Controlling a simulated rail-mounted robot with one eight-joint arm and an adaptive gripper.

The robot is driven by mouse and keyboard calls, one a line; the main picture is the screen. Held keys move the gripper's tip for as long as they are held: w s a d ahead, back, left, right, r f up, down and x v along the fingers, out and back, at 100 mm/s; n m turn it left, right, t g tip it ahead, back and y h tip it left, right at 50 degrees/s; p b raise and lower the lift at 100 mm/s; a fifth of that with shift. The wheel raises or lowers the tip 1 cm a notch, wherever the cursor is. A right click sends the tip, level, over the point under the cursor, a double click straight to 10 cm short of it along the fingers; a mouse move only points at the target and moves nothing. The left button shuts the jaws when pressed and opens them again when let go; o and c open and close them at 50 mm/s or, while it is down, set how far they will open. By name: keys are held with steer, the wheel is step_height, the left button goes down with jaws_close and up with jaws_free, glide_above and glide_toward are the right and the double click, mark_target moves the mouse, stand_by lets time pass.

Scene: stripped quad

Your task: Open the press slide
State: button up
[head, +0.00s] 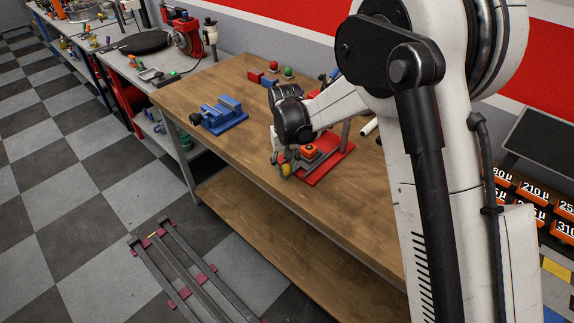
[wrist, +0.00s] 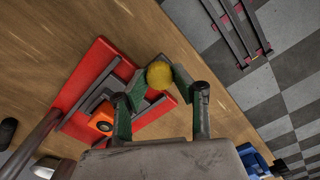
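The press has a red base plate (head: 330,166) on the wooden bench, with an orange block (head: 308,150) on a dark slide. The block also shows in the wrist view (wrist: 102,125), left of my fingers. A yellow ball knob (head: 286,171) stands at the press's near end. In the wrist view the yellow knob (wrist: 159,75) lies between the two green-padded fingertips of my gripper (wrist: 160,82), and both pads appear to touch it. My arm and gripper hide part of the press in the head view.
A blue vise (head: 222,115) stands on the bench to the left. A grey post (head: 346,132) rises from the press beside my arm. A dark rail frame (head: 185,265) lies on the chequered floor.

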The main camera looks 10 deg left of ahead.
steer(key=o, duration=0.4)
steer(key=shift+r, duration=0.1)
step_height(320, 180, up, 12)
stand_by(0.4)
stand_by(0.3)
